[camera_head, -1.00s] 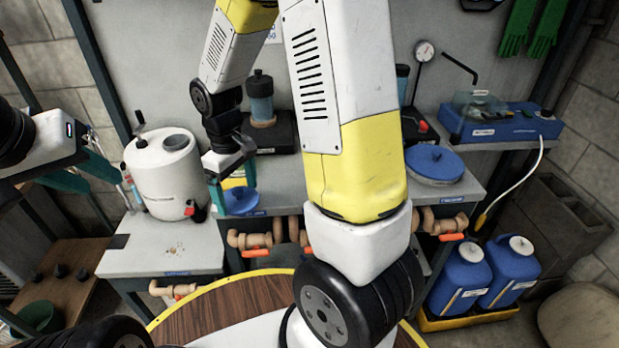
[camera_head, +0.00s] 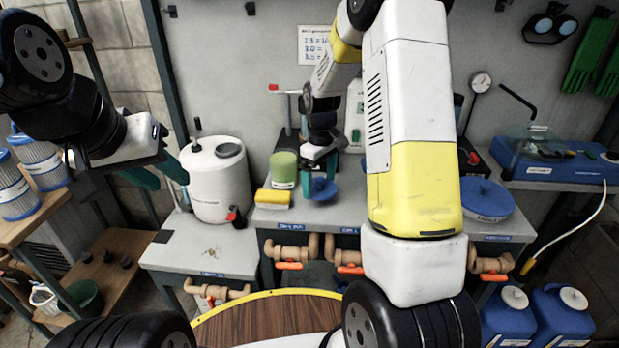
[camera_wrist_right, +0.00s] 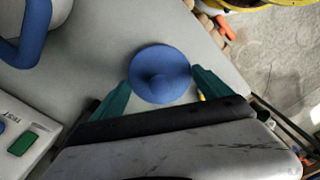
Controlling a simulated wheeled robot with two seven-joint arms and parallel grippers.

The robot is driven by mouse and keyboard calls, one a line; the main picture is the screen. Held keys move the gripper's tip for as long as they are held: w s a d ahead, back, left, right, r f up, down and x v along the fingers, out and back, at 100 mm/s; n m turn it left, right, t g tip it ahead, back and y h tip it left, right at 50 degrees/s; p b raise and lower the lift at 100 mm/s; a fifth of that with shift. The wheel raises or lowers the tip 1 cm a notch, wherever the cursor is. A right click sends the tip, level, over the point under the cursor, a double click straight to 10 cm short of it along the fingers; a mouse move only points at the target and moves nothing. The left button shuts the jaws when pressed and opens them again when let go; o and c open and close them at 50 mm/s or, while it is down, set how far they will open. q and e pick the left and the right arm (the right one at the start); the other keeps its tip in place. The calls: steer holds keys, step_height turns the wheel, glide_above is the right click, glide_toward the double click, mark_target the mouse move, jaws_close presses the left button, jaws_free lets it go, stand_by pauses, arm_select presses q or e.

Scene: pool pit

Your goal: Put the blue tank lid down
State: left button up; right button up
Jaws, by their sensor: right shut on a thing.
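The blue tank lid (camera_head: 322,190) is a small round disc with a knob. It also shows between the fingertips in the right wrist view (camera_wrist_right: 160,72). My right gripper (camera_head: 320,172) is shut on it, low over the grey counter; I cannot tell whether the lid touches the counter. A white tank (camera_head: 217,178) stands left of it. My left gripper (camera_head: 160,176) hangs in front of this tank, its teal fingers apart and nothing visible between them.
A green cylinder (camera_head: 284,170) and a yellow block (camera_head: 272,198) sit just left of the lid. A larger blue disc (camera_head: 486,198) lies on the counter (camera_head: 335,217) at right, beyond my right arm. Pipes with orange handles (camera_head: 288,266) run below the front edge.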

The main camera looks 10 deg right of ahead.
steer(key=shift+f, duration=1.65)
steer(key=shift+f, duration=0.1)
steer(key=o, duration=1.1)
step_height(320, 180, up, 12)
steer(key=shift+f, duration=0.15)
step_height(320, 180, up, 7)
steer(key=m+t, duration=0.1)
steer(key=m, duration=0.1)
glide_above(319, 188)
steer(key=s, duration=0.4)
steer(key=s+r+m+t, duration=0.1)
steer(key=s+r, duration=0.1)
steer(key=s, duration=0.4)
steer(key=s+a+r+m+t+y, duration=0.1)
steer(key=s+r+m+t, duration=0.1)
steer(key=s, duration=0.5)
steer(key=s+a+r+m+t+y, duration=0.1)
steer(key=s+r+m+t, duration=0.1)
steer(key=s, duration=0.4)
steer(key=shift+v, duration=0.75)
